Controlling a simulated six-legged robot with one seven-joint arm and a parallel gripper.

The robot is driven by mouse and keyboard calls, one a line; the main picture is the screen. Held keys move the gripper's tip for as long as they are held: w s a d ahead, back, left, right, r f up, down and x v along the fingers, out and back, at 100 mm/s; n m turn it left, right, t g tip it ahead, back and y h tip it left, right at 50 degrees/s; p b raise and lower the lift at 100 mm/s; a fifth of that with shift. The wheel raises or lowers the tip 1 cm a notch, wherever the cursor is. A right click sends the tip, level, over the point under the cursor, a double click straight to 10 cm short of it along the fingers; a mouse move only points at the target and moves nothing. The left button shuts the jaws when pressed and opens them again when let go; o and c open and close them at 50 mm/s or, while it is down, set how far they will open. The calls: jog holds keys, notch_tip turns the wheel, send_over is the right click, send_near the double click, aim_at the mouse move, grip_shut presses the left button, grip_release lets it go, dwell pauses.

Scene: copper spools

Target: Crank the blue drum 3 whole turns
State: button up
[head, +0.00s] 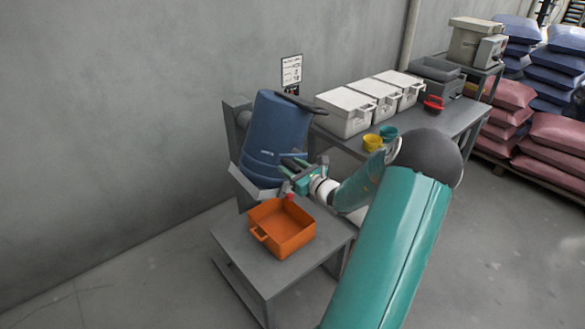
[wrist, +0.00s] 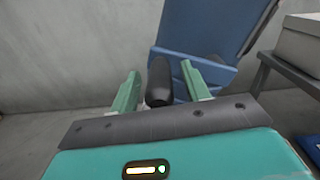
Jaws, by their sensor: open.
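The blue drum (head: 272,125) stands tilted in a grey mount by the wall, above a grey stand. It fills the upper middle of the wrist view (wrist: 205,30). A dark grip (wrist: 159,80), apparently the crank handle, sticks out toward me in the wrist view. My gripper (head: 286,164) is at the drum's lower right side. In the wrist view its two green fingers (wrist: 161,76) are open, one on each side of the dark grip, with gaps visible. In the head view my gripper hides the grip.
An orange bin (head: 262,234) sits on the low grey stand (head: 250,268) below the drum. A table (head: 452,122) at right holds white boxes (head: 345,112), a yellow cup (head: 372,142) and a red bowl (head: 433,103). A small sign (head: 291,71) hangs behind the drum.

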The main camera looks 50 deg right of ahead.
grip_shut()
jog(key=shift+r, duration=0.1)
